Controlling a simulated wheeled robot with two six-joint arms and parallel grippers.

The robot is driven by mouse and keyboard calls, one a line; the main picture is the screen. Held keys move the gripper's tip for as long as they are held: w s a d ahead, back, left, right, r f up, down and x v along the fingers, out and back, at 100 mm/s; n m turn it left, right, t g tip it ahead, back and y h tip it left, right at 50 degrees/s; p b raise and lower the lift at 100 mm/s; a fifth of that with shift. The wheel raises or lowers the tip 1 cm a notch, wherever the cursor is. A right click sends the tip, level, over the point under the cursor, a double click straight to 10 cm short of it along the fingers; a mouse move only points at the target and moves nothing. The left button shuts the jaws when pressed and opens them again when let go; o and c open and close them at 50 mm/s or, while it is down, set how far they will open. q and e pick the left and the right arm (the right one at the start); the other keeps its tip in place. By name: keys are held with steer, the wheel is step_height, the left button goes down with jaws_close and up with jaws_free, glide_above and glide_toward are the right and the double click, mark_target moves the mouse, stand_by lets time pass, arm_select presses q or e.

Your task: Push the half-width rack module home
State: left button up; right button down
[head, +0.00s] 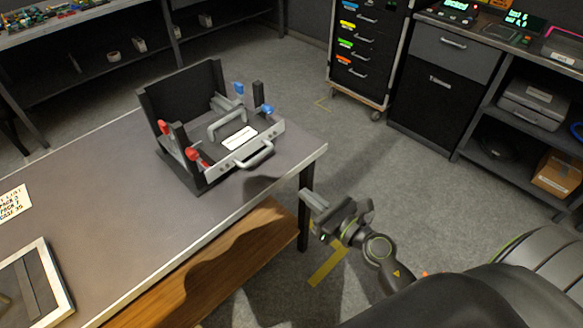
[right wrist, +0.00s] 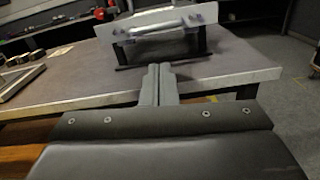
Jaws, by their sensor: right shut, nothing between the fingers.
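The rack module (head: 238,136) sits in a black rack frame (head: 184,88) on the table. Its light grey front panel has a handle (head: 255,154) and a white label on top. Red knobs (head: 194,154) show at the left of the frame and blue knobs (head: 266,109) at the right. In the right wrist view the front panel (right wrist: 170,22) stands ahead at the top. My right gripper (head: 308,200) is shut and empty, off the table's front right corner and apart from the module. It also shows shut in the right wrist view (right wrist: 158,72). My left gripper is not in view.
The table (head: 110,190) has a framed panel (head: 35,290) and a note card (head: 12,202) at the left. A drawer cart (head: 365,55) and a cabinet (head: 440,95) stand behind at the right. The floor between is clear.

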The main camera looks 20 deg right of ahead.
steer(key=r+n, duration=0.1)
steer(key=p, duration=0.3)
glide_toward(249, 147)
steer(key=shift+w+a+f, duration=0.2)
steer(key=shift+w+f, duration=0.25)
steer(key=shift+w, duration=0.15)
steer(key=shift+w+a, duration=0.15)
steer(key=shift+w, duration=0.4)
steer(key=shift+w, duration=0.1)
steer(key=shift+w+a, duration=0.2)
steer(key=shift+w, duration=0.15)
steer(key=b+x, duration=0.1)
steer(key=x, duration=0.5)
steer(key=shift+w+a, duration=0.15)
steer(key=shift+w, duration=0.25)
steer(key=shift+r, duration=0.35)
